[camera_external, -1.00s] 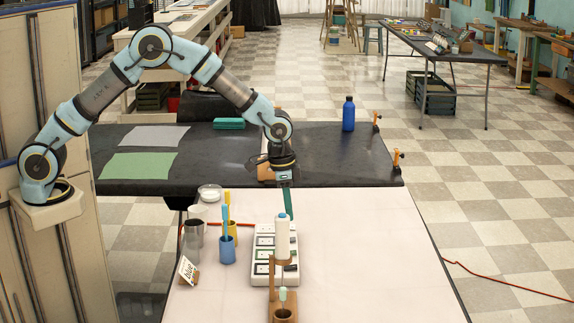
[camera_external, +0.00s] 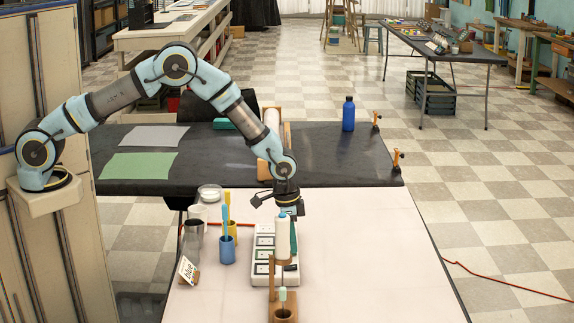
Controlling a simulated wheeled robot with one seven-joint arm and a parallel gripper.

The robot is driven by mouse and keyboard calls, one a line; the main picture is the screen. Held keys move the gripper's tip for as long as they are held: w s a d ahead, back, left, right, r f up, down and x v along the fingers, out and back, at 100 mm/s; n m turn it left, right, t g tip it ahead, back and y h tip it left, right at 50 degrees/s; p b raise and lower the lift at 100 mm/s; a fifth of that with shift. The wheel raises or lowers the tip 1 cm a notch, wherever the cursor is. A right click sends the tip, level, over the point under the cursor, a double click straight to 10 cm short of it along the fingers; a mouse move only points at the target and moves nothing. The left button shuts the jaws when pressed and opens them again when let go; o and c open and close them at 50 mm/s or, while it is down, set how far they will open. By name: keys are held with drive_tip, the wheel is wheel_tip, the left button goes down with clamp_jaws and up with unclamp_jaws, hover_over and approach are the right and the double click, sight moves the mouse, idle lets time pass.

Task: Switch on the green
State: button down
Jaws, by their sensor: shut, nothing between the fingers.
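A white switch box (camera_external: 256,278) stands on the pale table, with several dark-framed, pale greenish panels (camera_external: 264,241) in a column on its left side. I cannot tell from here which one is the green or how any switch is set. My gripper (camera_external: 293,250) points down over the right side of the box, its slim green fingers shut and empty. Whether the fingertips touch the box cannot be told. A white upright device on a wooden stand (camera_external: 272,277) is in front of the box and hides part of its right side.
The table's right half is clear.

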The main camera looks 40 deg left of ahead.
drive_tip(key=shift+f+b, duration=0.25)
drive_tip(key=shift+b, duration=0.1)
drive_tip(key=shift+s+a+r, duration=0.2)
drive_tip(key=shift+s+a, duration=0.3)
drive_tip(key=shift+a, duration=0.05)
drive_tip(key=shift+r, duration=0.15)
